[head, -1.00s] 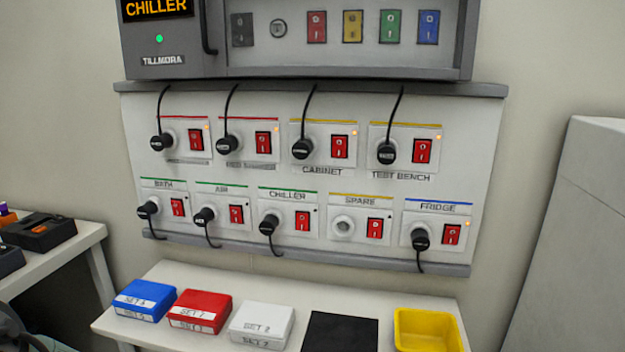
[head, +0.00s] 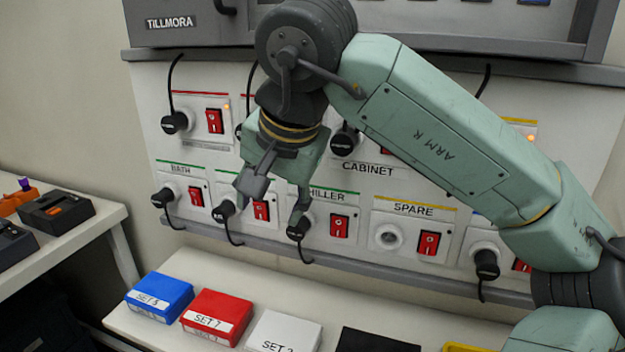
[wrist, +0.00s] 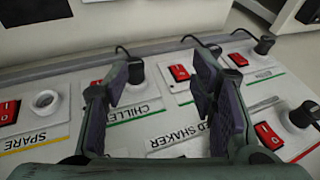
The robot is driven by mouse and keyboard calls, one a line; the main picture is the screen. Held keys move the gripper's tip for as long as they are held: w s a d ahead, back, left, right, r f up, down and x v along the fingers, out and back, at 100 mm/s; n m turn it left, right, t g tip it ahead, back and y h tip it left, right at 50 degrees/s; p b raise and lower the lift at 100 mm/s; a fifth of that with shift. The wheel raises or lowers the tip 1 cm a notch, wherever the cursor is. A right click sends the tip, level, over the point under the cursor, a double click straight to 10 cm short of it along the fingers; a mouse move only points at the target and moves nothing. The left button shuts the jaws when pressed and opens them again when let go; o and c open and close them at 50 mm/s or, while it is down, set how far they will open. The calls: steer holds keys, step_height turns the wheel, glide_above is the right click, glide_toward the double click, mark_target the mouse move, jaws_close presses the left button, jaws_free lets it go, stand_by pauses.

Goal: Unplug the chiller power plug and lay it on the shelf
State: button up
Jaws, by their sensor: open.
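The chiller power plug (head: 299,228) is black and sits in its socket in the lower row under the green-striped CHILLER label. Its cord hangs below. My gripper (head: 275,198) is open and empty in front of the panel, with its right finger close above the chiller plug in the head view. In the wrist view, the chiller plug (wrist: 136,70) shows just beyond the left fingertip, partly hidden by it; whether they touch I cannot tell. The open fingers (wrist: 165,75) have nothing between them. The white shelf (head: 232,278) lies below the panel.
Neighbouring plugs are the air plug (head: 224,212) on the left and the fridge plug (head: 487,265) on the right; the spare socket (head: 389,237) is empty.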

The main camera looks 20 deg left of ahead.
mark_target(296, 229)
steer(key=shift+m+t+h, duration=0.3)
steer(key=shift+t+h, duration=0.2)
steer(key=shift+h, duration=0.1)
steer(key=w+f, duration=0.2)
steer(key=f, duration=0.1)
steer(key=w+f+p, duration=0.1)
steer(key=w+f, duration=0.1)
steer(key=f, duration=0.1)
steer(key=w+d+f+p, duration=0.1)
steer(key=w+f, duration=0.1)
steer(key=f, duration=0.1)
steer(key=shift+w, duration=0.3)
steer(key=shift+c, duration=0.2)
jaws_close()
steer(key=shift+s+f, duration=0.1)
steer(key=shift+s, duration=0.1)
steer(key=shift+s+a+b, duration=0.1)
steer(key=shift+s+b, duration=0.25)
steer(key=shift+s, duration=0.1)
steer(key=shift+s, duration=0.4)
